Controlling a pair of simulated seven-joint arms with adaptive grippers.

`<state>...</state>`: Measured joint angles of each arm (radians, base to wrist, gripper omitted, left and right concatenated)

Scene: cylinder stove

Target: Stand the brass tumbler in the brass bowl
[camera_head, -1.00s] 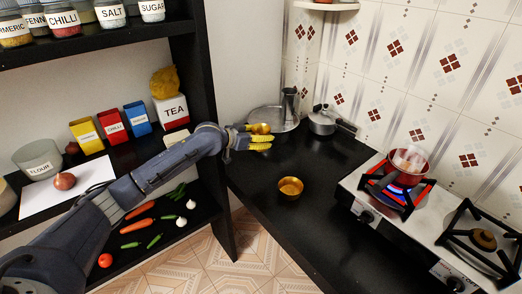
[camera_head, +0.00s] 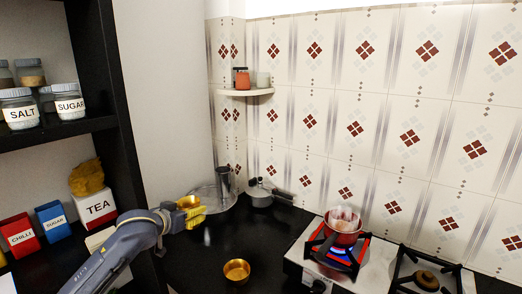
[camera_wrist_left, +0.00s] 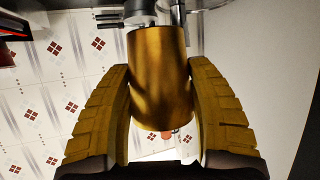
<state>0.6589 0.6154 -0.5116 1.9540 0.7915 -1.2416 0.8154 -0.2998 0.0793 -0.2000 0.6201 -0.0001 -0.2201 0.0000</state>
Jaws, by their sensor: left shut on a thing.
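The brass tumbler (camera_head: 188,201) is in my left gripper (camera_head: 195,209), which is above the black counter near the steel plate. In the left wrist view the tumbler (camera_wrist_left: 160,80) fills the middle, with a ridged yellow finger of my left gripper (camera_wrist_left: 160,62) against each side. In the head view the gripper and arm partly hide the tumbler, and its exact tilt is hard to tell. The brass bowl (camera_head: 237,279) sits on the counter, to the right of the gripper and nearer the camera. It looks empty. My right gripper is not in view.
A steel plate (camera_head: 229,201) with a steel tumbler (camera_head: 223,178) stands in the counter's back corner, beside a lidded pan (camera_head: 260,195). The stove (camera_head: 300,252) is at the right, with a red pot (camera_head: 342,227) over a lit burner. A dark shelf (camera_head: 108,105) stands at the left.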

